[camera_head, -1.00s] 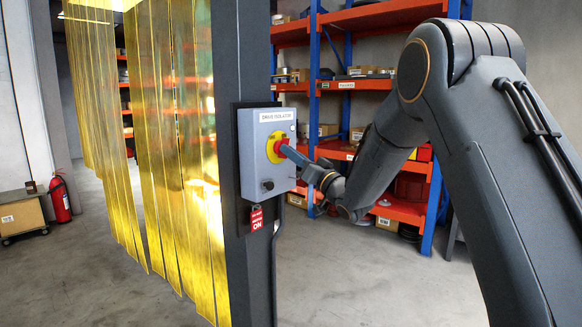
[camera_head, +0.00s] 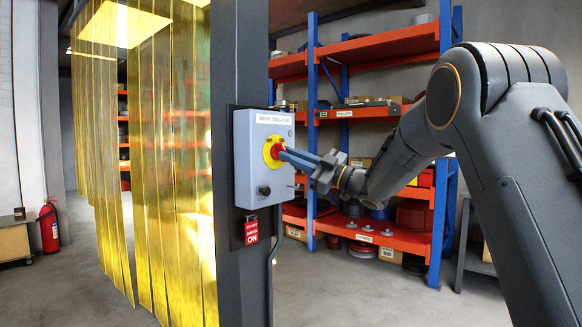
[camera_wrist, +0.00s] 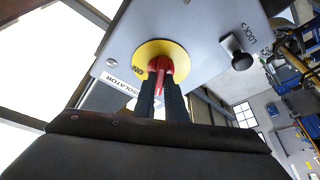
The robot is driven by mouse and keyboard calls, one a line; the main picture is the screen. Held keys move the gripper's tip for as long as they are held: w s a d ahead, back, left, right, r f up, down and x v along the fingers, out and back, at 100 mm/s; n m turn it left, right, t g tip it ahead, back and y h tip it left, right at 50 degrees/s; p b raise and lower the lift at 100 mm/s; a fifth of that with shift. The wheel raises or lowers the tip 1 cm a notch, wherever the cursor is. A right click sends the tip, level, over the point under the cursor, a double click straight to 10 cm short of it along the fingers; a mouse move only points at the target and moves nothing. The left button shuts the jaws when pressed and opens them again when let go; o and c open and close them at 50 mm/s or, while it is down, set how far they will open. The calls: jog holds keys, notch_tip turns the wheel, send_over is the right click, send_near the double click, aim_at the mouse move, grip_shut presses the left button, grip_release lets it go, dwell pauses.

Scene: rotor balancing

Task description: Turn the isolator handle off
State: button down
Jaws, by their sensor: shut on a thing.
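The drive isolator box (camera_head: 245,185) is a grey box on a dark post, with a yellow disc (camera_head: 267,150) and a red handle (camera_head: 277,151) on its front. In the wrist view the red handle (camera_wrist: 160,66) lies between my two dark fingers, in front of the yellow disc (camera_wrist: 140,52) marked ON. My gripper (camera_head: 286,154) reaches in from the right and is shut on the red handle. It also shows in the wrist view (camera_wrist: 161,84). The fingers hide part of the handle.
A black knob (camera_head: 264,190) sits low on the box, and a red tag (camera_head: 251,231) hangs below it. Yellow strip curtains (camera_head: 165,150) hang to the left. Orange shelves (camera_head: 375,55) stand behind my arm. A fire extinguisher (camera_head: 49,228) stands at far left.

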jog(key=shift+w+n+g+b, duration=0.1)
jog(key=shift+n+g+b, duration=0.6)
jog(key=shift+n, duration=0.8)
jog(key=c, duration=1.8)
grip_release()
jog(key=shift+d, duration=0.1)
jog(key=v, duration=0.7)
jog(key=shift+d+b, duration=0.4)
jog(key=shift+b, duration=0.05)
